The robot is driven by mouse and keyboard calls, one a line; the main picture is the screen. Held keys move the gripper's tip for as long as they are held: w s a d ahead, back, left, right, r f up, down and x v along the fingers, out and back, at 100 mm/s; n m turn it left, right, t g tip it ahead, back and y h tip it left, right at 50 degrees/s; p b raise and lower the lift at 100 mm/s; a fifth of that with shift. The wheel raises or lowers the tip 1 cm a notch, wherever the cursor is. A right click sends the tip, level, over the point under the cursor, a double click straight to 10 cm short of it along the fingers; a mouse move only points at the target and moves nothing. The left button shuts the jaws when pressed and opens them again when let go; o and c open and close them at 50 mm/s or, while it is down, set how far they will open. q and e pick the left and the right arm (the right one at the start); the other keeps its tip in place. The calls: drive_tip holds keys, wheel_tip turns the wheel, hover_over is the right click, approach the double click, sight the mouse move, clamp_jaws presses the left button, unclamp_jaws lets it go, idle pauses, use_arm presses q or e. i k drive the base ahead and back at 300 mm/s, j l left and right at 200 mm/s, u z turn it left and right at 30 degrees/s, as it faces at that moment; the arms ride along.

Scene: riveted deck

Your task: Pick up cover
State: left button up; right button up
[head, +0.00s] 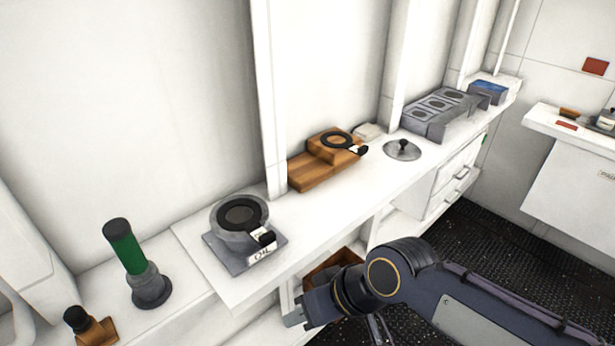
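A round grey cover (403,150) with a dark knob on top lies on the white counter (345,205), right of the middle of the head view. My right gripper (300,314) is low in the head view, at the end of the dark arm coming from the right. It is below and left of the cover, well apart from it and near the counter's front edge. Its fingers are small and partly hidden, so I cannot tell how far apart they are. My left gripper is not in view.
A grey pot marked OIL (230,234) stands on the counter at left. A wooden block with a black ring (318,172) is left of the cover, and a grey unit (437,118) is behind it. A green cylinder (126,250) stands farther left. An open brown bin (333,262) is below the counter.

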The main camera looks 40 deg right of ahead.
sight(401, 149)
drive_tip(key=k+l+z, duration=0.1)
drive_tip(key=z, duration=1.75)
